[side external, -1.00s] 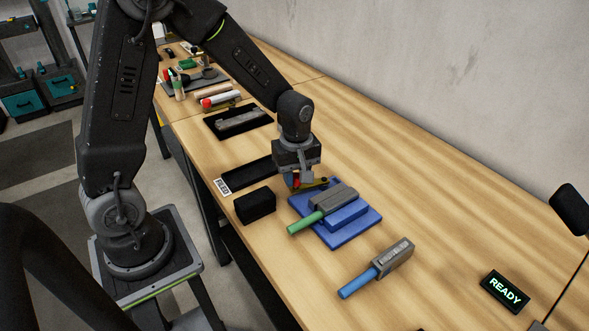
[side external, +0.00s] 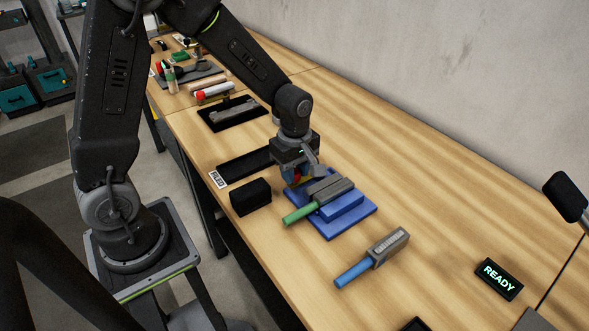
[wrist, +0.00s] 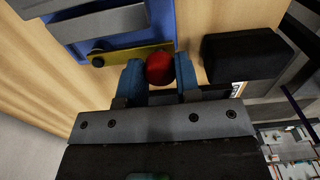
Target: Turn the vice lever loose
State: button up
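The blue vice (side external: 352,224) stands on the bench with grey jaws (side external: 331,187); a green handle (side external: 299,214) sticks out from between them toward the front. In the wrist view, the vice lever (wrist: 125,56) is a yellow bar pivoting on a dark bolt at the vice's end, with a red knob (wrist: 160,68) at its free end. My gripper (wrist: 160,80) has its blue fingers on both sides of the knob, seemingly touching it. In the side view, my gripper (side external: 296,175) is low at the vice's far end and hides most of the lever.
A black block (side external: 251,197) stands close in front of the gripper; it also shows in the wrist view (wrist: 245,55). A blue-handled tool (side external: 372,258) and a READY sign (side external: 499,278) lie to the right. The bench toward the wall is clear.

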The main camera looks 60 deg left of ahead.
jog(key=o, duration=0.5)
jog(key=shift+c, duration=0.2)
notch_tip(320, 180, up, 14)
jog(key=shift+f, duration=0.1)
dwell(0.5)
jog(key=s+d+r+m+t, duration=0.1)
jog(key=s+r+m+t, duration=0.1)
jog(key=s+m, duration=0.5)
jog(key=s+d+r+m+t, duration=0.1)
jog(key=s+r+m+t, duration=0.2)
jog(key=s+m, duration=0.5)
jog(key=m, duration=0.3)
jog(key=shift+s+d+t, duration=0.15)
jog(key=shift+d+t, duration=0.15)
